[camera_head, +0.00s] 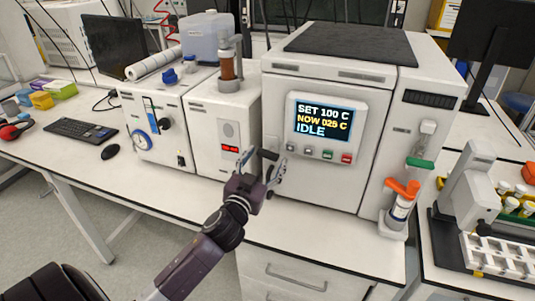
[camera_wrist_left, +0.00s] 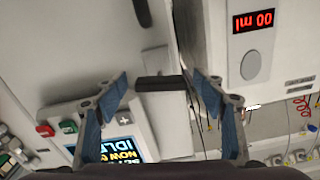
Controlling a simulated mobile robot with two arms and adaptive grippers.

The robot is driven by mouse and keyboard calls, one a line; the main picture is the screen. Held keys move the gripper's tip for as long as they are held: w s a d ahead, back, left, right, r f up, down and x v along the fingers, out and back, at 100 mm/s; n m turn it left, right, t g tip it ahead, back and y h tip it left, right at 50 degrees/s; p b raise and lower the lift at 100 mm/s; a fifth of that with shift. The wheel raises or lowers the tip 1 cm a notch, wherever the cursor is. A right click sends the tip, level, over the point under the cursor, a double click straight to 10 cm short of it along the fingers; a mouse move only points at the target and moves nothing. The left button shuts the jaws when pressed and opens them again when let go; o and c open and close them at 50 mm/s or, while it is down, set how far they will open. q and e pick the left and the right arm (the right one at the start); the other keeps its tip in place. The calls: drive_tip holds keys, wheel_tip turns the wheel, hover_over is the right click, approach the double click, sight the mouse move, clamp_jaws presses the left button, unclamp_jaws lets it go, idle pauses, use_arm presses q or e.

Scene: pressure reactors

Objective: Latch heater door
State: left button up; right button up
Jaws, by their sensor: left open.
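The heater is the large white cabinet (camera_head: 340,55) with a dark top. Its front door (camera_head: 285,105) carries a display (camera_head: 324,121) reading SET 100 C, NOW 025 C, IDLE, and looks flush with the cabinet. A black latch handle (camera_head: 268,154) sticks out at the door's left edge; it also shows in the left wrist view (camera_wrist_left: 160,83). My left gripper (camera_head: 262,164) is open in front of that handle. In the wrist view the handle lies between the two spread fingertips; I cannot tell whether they touch it. My right gripper is not in view.
A white pump unit (camera_head: 225,120) with a red readout stands close left of the heater. Buttons (camera_head: 327,154) sit below the display. A holder with an orange-clamped vial (camera_head: 400,205) stands at right. The bench front (camera_head: 175,200) is mostly clear.

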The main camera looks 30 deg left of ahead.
use_arm(q)
drive_tip(key=shift+w+a, duration=0.2)
drive_tip(key=shift+w, duration=0.55)
drive_tip(key=c, duration=1.2)
